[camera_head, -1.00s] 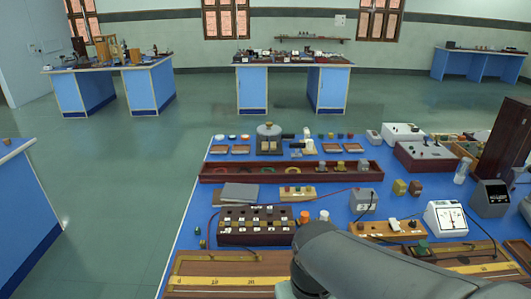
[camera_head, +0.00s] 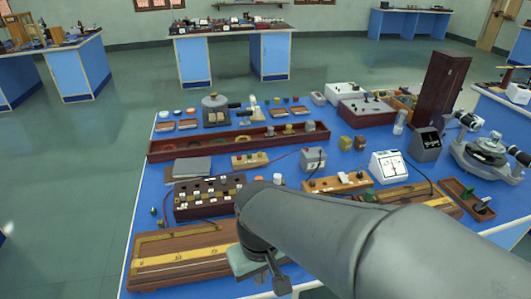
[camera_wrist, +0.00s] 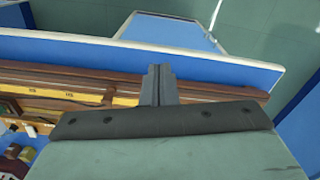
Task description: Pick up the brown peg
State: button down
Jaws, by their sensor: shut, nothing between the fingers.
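My gripper (camera_head: 281,284) hangs at the front edge of the blue bench (camera_head: 140,225), below my dark grey arm. In the wrist view its dark fingers (camera_wrist: 158,72) are together and empty, above the bench edge and a long wooden board with a yellow scale (camera_wrist: 88,94). I cannot say for certain which thing is the brown peg. Several small peg-like pieces stand at the back of the bench, one of them brownish (camera_head: 285,100); they are too small to tell apart. A small brown block (camera_head: 360,143) stands beside an olive block (camera_head: 345,143) farther right.
A long dark red tray (camera_head: 200,148) crosses the bench. A dark socket box (camera_head: 208,197), a white meter (camera_head: 389,167) and a wooden scale board (camera_head: 180,257) stand nearer. A tall brown panel (camera_head: 441,90) and a spectrometer (camera_head: 487,155) are at right. Bare blue bench shows between items.

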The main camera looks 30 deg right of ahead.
dwell(0.4)
jog(key=c, duration=1.2)
grip_release()
jog(key=shift+c, duration=0.2)
